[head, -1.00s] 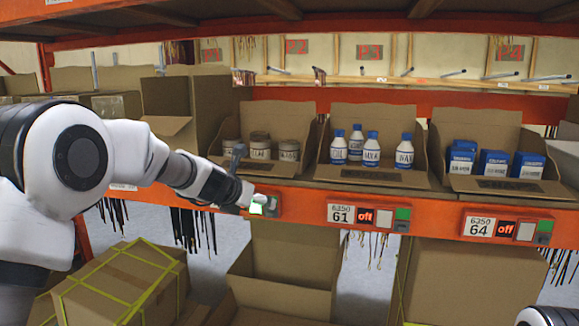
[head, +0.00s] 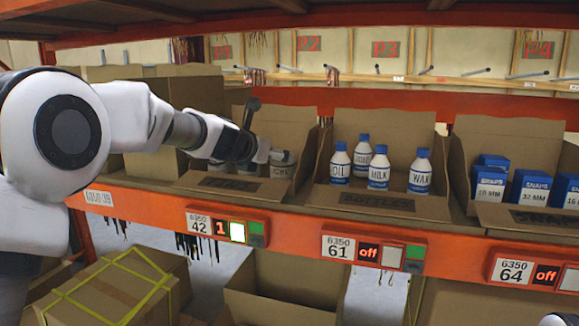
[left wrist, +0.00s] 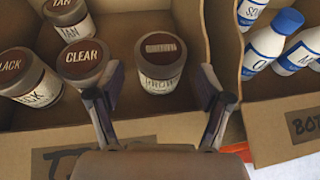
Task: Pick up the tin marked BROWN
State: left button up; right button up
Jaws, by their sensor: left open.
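The tin marked BROWN (left wrist: 161,64) is a pale jar with a brown lid, standing upright at the right of the tin box in the left wrist view. My left gripper (left wrist: 160,85) is open, with one finger on each side of the tin's near part; I cannot tell whether they touch it. The CLEAR tin (left wrist: 84,62) is just left of the left finger. The BLACK tin (left wrist: 28,78) and TAN tin (left wrist: 68,17) are further left. My right gripper is out of view.
The tin box (head: 201,190) has cardboard side walls and a front lip. A box of white and blue bottles (head: 378,170) stands to its right, then a box of blue SNAPS packs (head: 530,188). The orange shelf edge (head: 300,232) carries lit displays.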

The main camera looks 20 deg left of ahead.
pick_arm(q)
jog(key=shift+w+r, duration=0.1)
jog(key=shift+w+p, duration=0.2)
jog(key=shift+p, duration=0.1)
jog(key=p+x, duration=0.1)
jog(key=x, duration=0.4)
jog(key=shift+f, duration=0.3)
jog(key=shift+w+f, duration=0.15)
jog(key=shift+w, duration=0.1)
jog(key=shift+s, duration=0.15)
jog(key=shift+s+r, duration=0.25)
jog(key=shift+s, duration=0.05)
jog(key=c, duration=0.4)
jog(key=shift+s+r, duration=0.1)
jog(key=shift+s, duration=0.05)
jog(key=c, duration=0.6)
jog(key=shift+w+d, duration=0.1)
jog(key=shift+w, duration=0.15)
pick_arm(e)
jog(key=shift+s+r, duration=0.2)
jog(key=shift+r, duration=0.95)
